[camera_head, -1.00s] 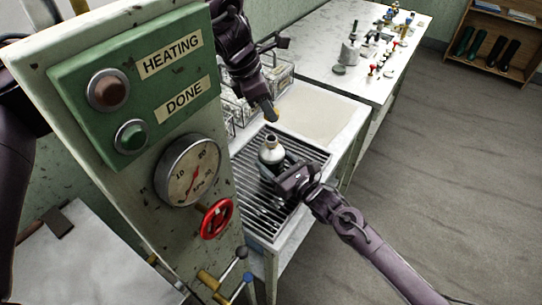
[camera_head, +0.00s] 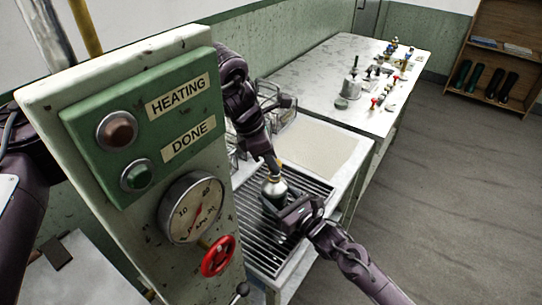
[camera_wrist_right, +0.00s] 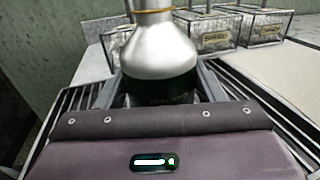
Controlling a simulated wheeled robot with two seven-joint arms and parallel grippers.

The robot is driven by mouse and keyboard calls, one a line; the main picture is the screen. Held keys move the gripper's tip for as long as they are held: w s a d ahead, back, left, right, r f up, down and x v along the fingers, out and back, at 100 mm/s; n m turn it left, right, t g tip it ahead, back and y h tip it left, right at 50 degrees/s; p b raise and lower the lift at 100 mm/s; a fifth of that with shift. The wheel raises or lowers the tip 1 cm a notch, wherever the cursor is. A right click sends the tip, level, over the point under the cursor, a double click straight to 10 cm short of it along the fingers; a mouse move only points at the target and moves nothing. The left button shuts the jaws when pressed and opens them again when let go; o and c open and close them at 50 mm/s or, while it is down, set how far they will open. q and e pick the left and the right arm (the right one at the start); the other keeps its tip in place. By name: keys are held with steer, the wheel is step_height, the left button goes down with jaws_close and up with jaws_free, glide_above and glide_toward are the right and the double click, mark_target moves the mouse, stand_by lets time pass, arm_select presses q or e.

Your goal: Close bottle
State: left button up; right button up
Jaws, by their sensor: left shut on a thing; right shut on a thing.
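A silvery bottle (camera_head: 273,188) with a dark lower body stands upright over the slatted rack. My right gripper (camera_head: 283,207) is shut around its body from the near right. In the right wrist view the bottle (camera_wrist_right: 160,48) sits between the two fingers, its top cut off by the frame edge. My left gripper (camera_head: 277,163) comes down from behind the panel and is shut on a small yellowish cap at the bottle's mouth. The cap is mostly hidden, and I cannot tell how far it is seated. An orange ring shows at the neck in the wrist view.
A tall panel (camera_head: 225,130) with a gauge (camera_head: 192,207) and a red valve wheel (camera_head: 218,257) stands close on the left. The slatted rack (camera_head: 262,258) lies under the bottle. Glass boxes (camera_wrist_right: 265,25) stand behind. A white table (camera_head: 340,65) holds small items.

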arm_select(q)
steer(key=shift+f, duration=0.75)
steer(key=shift+f, duration=0.55)
arm_select(e)
jaws_close()
arm_select(q)
steer(key=shift+w+m+g, duration=0.15)
steer(key=shift+m+g, duration=0.45)
steer(key=shift+m, duration=1)
steer(key=o, duration=0.9)
